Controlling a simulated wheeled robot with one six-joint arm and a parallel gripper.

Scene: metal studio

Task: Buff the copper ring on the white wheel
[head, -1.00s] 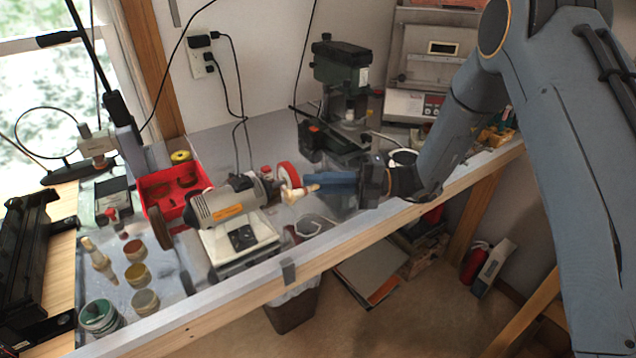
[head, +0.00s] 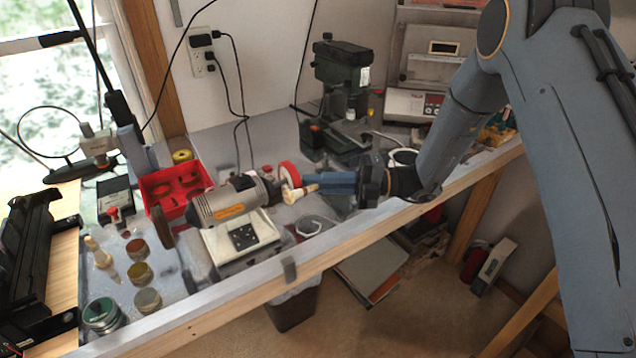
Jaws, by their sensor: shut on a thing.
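The bench polishing motor (head: 228,205) is grey with an orange label and sits on a pale base. On its right spindle is a wheel with a red rim and a pale face (head: 289,174); no plainly all-white wheel can be made out. A dark brown wheel (head: 161,228) is on its left end. My gripper (head: 322,185) comes in from the right with blue fingers shut on a pale, wood-coloured holder (head: 299,192). The holder's tip is at the red-rimmed wheel's lower edge; whether they touch cannot be told. The copper ring is too small or hidden to make out.
A red tray (head: 158,184) stands behind the motor. Several small tins (head: 140,273) and another pale holder (head: 98,251) are at the bench's left. A green drill press (head: 342,70) and a scale (head: 410,105) are behind my gripper. The bench's wooden front edge (head: 345,246) runs below my arm.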

